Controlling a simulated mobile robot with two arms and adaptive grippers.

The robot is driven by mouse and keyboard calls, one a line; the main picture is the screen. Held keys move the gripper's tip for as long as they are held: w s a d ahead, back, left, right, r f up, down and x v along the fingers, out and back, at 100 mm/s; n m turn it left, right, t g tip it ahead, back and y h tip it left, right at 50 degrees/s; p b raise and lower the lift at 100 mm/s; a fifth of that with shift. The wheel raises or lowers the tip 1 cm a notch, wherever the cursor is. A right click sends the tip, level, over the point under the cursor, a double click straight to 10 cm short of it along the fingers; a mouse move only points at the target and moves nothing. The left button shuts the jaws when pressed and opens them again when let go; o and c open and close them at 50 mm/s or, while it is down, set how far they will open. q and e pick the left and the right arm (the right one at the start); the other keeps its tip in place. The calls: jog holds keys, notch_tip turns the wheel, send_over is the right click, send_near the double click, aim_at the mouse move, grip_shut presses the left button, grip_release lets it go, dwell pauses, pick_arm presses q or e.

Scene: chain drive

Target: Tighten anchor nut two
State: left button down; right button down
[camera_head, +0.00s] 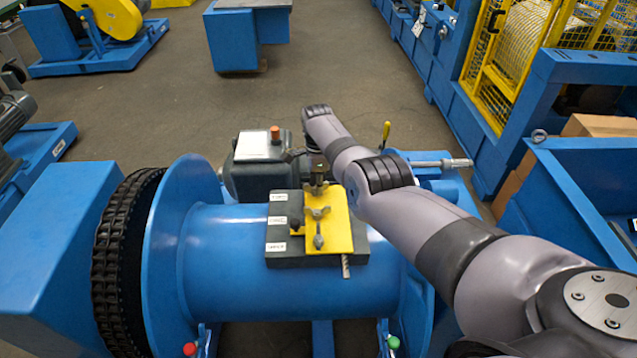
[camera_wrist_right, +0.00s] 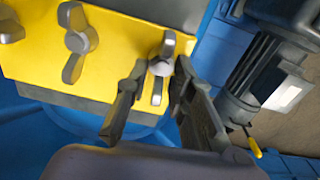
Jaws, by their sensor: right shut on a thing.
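A yellow clamp plate (camera_head: 340,228) lies on a dark block (camera_head: 286,251) on top of the blue drum (camera_head: 225,262). A row of grey wing nuts stands on the plate: a middle one (camera_head: 318,213), a near one (camera_head: 318,241) and a far one (camera_wrist_right: 163,66). My right gripper (camera_head: 317,180) reaches down over the far end of the plate. In the right wrist view its two dark fingers (camera_wrist_right: 158,95) are on either side of the far wing nut, shut on it. The middle wing nut (camera_wrist_right: 78,42) is free. My left gripper is out of view.
White labels (camera_head: 278,221) on the block are too small to read. A rope end (camera_head: 345,266) sticks out at the near edge. A dark motor (camera_head: 258,178) stands behind the drum, a chain wheel (camera_head: 125,260) left. A yellow-handled lever (camera_head: 386,132) stands behind my right arm.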

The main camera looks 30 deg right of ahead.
jog(key=shift+w+r+m, duration=0.25)
jog(key=shift+r+m, duration=0.05)
jog(key=shift+m, duration=0.2)
jog(key=c, duration=1.7)
grip_release()
jog(key=shift+s, duration=0.15)
jog(key=shift+f, duration=0.1)
notch_tip(320, 180, up, 12)
jog(key=shift+a+r, duration=0.1)
jog(key=shift+a, duration=0.05)
jog(key=shift+s, duration=0.1)
